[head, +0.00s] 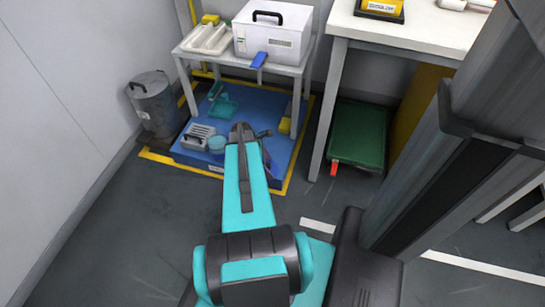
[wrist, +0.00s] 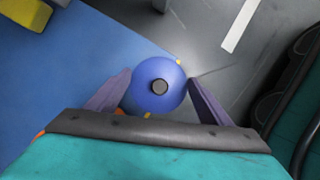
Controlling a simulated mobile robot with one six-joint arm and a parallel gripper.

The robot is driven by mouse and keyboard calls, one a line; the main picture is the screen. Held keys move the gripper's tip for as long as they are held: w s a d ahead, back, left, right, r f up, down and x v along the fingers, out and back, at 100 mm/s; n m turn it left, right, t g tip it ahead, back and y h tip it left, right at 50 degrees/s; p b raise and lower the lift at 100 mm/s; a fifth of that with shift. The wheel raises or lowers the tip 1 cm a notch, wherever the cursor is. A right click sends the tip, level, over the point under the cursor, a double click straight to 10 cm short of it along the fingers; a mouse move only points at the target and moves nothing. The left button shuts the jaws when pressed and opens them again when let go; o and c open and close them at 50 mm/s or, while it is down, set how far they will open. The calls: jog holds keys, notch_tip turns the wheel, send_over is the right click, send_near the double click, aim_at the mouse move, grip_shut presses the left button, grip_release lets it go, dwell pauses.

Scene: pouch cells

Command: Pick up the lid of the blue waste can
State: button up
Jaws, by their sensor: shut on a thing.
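The round blue lid (wrist: 141,98) with a dark grey knob (wrist: 159,87) shows from above in the wrist view. My gripper (wrist: 158,92) is shut on it, with one finger at its left side and one at its right. The wrist view does not show whether a can is under the lid. In the head view my gripper (head: 241,130) is over the blue mat, and the lid is hidden by my arm.
The blue mat (head: 262,103) has a yellow border and carries a grey-white box (head: 197,136) and small items. A grey bin (head: 155,103) stands left of it. A white table (head: 190,53) rises behind. A green crate (head: 358,135) is at the right. The dark floor in front is clear.

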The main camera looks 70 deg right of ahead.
jog(key=w+a+r+p, duration=0.1)
jog(key=a+p, duration=0.1)
jog(key=a, duration=0.8)
jog(key=shift+a, duration=0.4)
jog(key=shift+w, duration=0.1)
dwell(0.6)
